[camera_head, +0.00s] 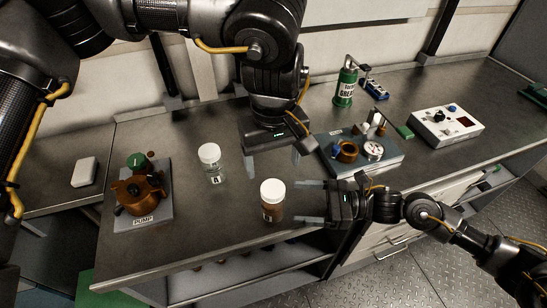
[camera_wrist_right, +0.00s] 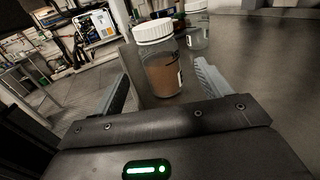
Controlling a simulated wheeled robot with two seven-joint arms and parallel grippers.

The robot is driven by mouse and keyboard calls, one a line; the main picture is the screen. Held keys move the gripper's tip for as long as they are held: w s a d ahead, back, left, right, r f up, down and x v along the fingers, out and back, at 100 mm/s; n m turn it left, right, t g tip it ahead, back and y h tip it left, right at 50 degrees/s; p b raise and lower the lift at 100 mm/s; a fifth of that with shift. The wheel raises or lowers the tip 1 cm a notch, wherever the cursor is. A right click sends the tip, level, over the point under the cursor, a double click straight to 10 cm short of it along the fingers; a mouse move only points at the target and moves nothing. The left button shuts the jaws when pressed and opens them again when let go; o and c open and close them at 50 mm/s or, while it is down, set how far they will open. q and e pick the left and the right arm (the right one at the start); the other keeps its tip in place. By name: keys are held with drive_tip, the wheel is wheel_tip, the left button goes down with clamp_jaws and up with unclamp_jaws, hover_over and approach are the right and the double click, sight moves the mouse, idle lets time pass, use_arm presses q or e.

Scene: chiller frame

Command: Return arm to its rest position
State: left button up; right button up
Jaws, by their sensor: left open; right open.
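My left gripper (camera_head: 276,160) hangs above the middle of the bench, pointing down, open and empty. My right gripper (camera_head: 312,202) lies low at the bench's front edge, open, its fingers pointing left toward a jar of brown contents (camera_head: 271,205) with a white lid. In the right wrist view this brown jar (camera_wrist_right: 160,68) stands upright ahead, between or just beyond the open fingers (camera_wrist_right: 158,92); I cannot tell if they touch it. A clear jar (camera_head: 210,165) marked A, white-lidded, stands upright to its left and shows behind it in the wrist view (camera_wrist_right: 196,26).
A copper-coloured pump (camera_head: 138,193) on a grey plate stands at the left. A grey tray of parts (camera_head: 388,163), a green grease can (camera_head: 346,87) and a white control box (camera_head: 447,126) stand to the right. Bare bench surface (camera_head: 190,235) lies in front of the jars.

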use_arm(q)
drive_tip(key=shift+f, duration=0.3)
use_arm(e)
drive_tip(key=shift+s+d, duration=0.1)
drive_tip(key=shift+d, duration=0.6)
use_arm(q)
drive_tip(key=shift+r, duration=0.1)
use_arm(e)
drive_tip(key=shift+r, duration=0.1)
